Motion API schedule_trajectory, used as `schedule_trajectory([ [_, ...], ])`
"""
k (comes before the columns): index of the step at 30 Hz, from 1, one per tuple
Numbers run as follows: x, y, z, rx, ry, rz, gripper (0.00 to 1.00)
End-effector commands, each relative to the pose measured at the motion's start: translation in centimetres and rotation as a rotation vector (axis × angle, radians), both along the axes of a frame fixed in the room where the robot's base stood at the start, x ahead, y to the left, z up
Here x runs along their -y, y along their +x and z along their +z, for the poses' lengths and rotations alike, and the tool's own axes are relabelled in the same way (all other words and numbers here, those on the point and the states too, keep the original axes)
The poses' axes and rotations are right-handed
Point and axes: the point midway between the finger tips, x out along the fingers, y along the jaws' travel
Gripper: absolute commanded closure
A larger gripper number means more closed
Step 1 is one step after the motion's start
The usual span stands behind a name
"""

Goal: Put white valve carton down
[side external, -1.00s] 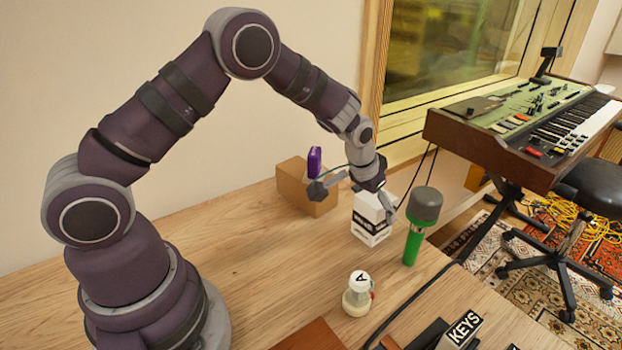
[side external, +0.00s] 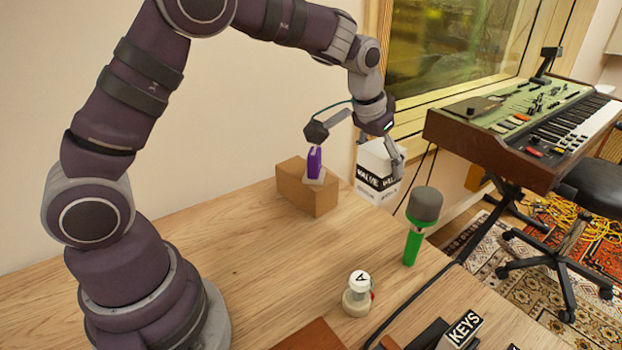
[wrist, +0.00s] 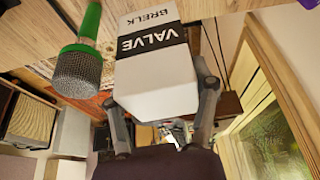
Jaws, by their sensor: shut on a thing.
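The white valve carton (side external: 377,174) has a black band with white lettering. My gripper (side external: 383,160) is shut on it and holds it up in the air above the back right part of the wooden table (side external: 215,262). In the wrist view the carton (wrist: 158,88) sits between the two fingers, its printed VALVE label facing the camera. The fingers touch its sides. The carton looks slightly tilted in the side view.
A white-topped item marked A (side external: 357,292) stands nearer. Table between is clear.

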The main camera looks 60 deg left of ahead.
Motion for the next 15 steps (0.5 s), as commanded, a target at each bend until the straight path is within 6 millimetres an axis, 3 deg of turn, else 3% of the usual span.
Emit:
schedule_trajectory([
  [3,0.0,-1.5,1.6,0.004,0.0,-0.009,0.79],
  [10,-0.3,-5.7,2.9,0.002,0.0,0.004,0.79],
  [15,-2.1,-8.6,2.5,-0.001,0.001,0.216,0.79],
])
